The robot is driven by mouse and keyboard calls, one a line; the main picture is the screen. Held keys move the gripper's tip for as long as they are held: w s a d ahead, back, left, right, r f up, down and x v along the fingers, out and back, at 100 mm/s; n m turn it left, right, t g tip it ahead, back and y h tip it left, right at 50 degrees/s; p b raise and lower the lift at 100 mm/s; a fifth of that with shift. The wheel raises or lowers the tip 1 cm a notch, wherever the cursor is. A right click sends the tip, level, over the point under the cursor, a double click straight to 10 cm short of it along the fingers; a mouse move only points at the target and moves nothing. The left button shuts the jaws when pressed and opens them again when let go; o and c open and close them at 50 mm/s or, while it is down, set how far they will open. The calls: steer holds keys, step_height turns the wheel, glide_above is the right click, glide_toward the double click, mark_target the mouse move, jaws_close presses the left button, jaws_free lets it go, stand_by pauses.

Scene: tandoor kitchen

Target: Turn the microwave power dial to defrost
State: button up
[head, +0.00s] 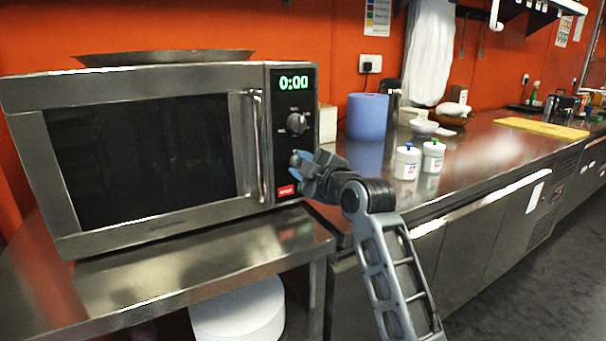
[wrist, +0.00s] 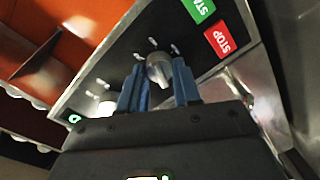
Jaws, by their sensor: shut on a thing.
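The microwave (head: 150,150) stands on a steel counter with its door shut and its display reading 0:00. Its black control panel (head: 283,80) carries an upper dial (head: 297,123) and a lower dial. My gripper (head: 304,162) is at the lower dial and largely covers it in the head view. In the wrist view, the blue fingers of my gripper (wrist: 161,84) are on either side of the grey lower dial (wrist: 159,67), shut on it. The upper dial (wrist: 107,107) is partly behind my gripper there. The dial markings are too small to read.
A green START button (wrist: 199,8) and a red STOP button (wrist: 220,38) are close to the gripped dial. A pan (head: 165,57) lies on top of the microwave. A blue roll (head: 367,116) and two white tubs (head: 407,163) stand on the right-hand counter.

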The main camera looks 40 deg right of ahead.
steer(key=shift+a+f+n+b, duration=0.1)
steer(key=shift+n+b, duration=0.9)
steer(key=shift+n, duration=1.35)
steer(key=shift+a+f+n+b, duration=0.1)
steer(key=shift+n+b, duration=0.85)
steer(key=shift+n, duration=1.4)
steer(key=o, duration=1.1)
steer(key=shift+c, duration=0.2)
steer(key=shift+d+h, duration=0.1)
steer(key=shift+h, duration=0.3)
steer(key=shift+s, duration=0.1)
steer(key=v, duration=0.7)
steer(key=shift+s, duration=0.25)
